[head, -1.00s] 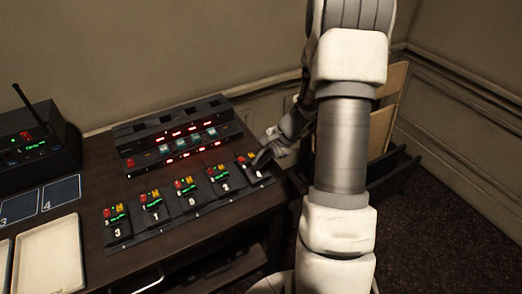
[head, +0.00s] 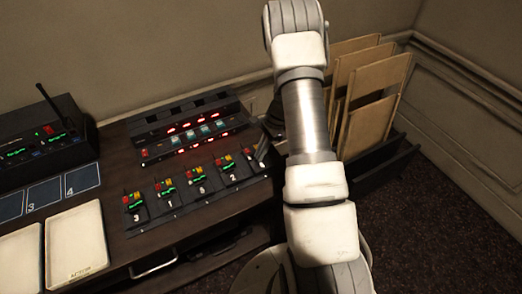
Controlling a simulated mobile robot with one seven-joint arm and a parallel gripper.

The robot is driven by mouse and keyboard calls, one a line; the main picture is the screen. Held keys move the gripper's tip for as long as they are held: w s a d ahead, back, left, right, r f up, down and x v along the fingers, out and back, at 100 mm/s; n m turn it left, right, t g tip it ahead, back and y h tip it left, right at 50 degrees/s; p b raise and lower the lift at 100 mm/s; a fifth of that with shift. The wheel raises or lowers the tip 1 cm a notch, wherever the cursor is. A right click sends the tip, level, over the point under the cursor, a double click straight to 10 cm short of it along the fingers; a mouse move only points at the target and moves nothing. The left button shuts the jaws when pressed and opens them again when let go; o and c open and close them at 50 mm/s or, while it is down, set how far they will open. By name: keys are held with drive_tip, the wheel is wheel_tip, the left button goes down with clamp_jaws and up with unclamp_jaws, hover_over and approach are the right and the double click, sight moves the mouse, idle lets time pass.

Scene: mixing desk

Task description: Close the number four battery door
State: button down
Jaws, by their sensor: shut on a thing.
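Several small black packs with red and yellow tops and green displays stand in a row on the desk. The rightmost pack (head: 252,157) is partly covered by my gripper (head: 263,149), and its number cannot be read here. My gripper is at that pack's right side, low over the desk's right end, and partly hidden behind my arm. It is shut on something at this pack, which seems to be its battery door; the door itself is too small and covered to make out. The leftmost pack (head: 135,208) stands clear of my arm.
A black rack with red displays (head: 190,130) stands behind the packs. A black receiver with an antenna (head: 42,140) and pale trays (head: 77,243) are at left. Wooden boards (head: 372,105) stand in a dark holder right of my arm. Dark floor lies at right.

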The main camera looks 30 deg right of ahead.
idle(0.3)
drive_tip(key=c, duration=1)
unclamp_jaws()
drive_tip(key=v, duration=1.7)
drive_tip(key=shift+r, duration=0.25)
